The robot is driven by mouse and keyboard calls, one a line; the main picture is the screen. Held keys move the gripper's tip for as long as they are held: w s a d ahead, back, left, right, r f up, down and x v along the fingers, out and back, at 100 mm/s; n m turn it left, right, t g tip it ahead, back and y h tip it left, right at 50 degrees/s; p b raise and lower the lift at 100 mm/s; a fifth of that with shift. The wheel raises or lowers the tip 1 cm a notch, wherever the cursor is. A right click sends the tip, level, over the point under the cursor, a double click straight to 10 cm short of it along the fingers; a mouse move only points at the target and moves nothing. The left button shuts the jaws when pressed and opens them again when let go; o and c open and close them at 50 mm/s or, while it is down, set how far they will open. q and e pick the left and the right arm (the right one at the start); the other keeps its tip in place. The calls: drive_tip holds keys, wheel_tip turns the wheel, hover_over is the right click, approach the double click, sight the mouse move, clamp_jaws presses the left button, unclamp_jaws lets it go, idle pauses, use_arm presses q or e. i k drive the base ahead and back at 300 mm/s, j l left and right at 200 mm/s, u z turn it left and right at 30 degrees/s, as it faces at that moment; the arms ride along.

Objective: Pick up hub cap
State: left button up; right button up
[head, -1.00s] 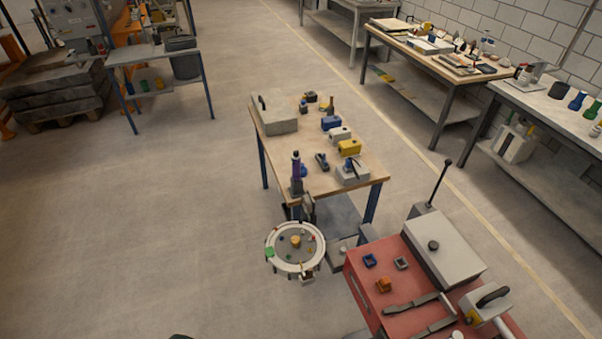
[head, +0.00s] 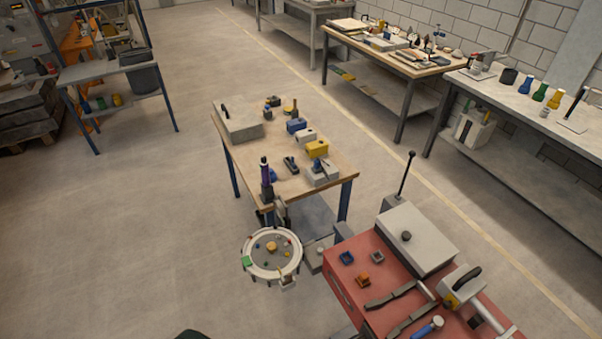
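The round tilting sandbed (head: 246,244) has a pale rim and stands low at the near end of the wooden workbench. Several small coloured pieces lie on its grey surface, with a larger tan round piece (head: 272,247) near the middle. I cannot tell for sure which piece is the hub cap; the tan one may be it, but it is too small to be certain. Neither of my grippers shows. A dark rounded shape at the bottom edge may be part of me, but it is mostly cut off.
The wooden workbench (head: 258,160) holds a grey box, blocks and tools. A red cabinet (head: 345,282) with tools and a grey case (head: 418,240) stands right of the sandbed, close to it. Other benches line the right wall. The floor (head: 120,220) left of the sandbed is clear.

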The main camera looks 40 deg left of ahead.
sight(273, 174)
drive_tip(key=j+z, duration=0.7)
drive_tip(key=k+j+z, duration=0.1)
drive_tip(key=j+z, duration=0.2)
drive_tip(key=j, duration=0.2)
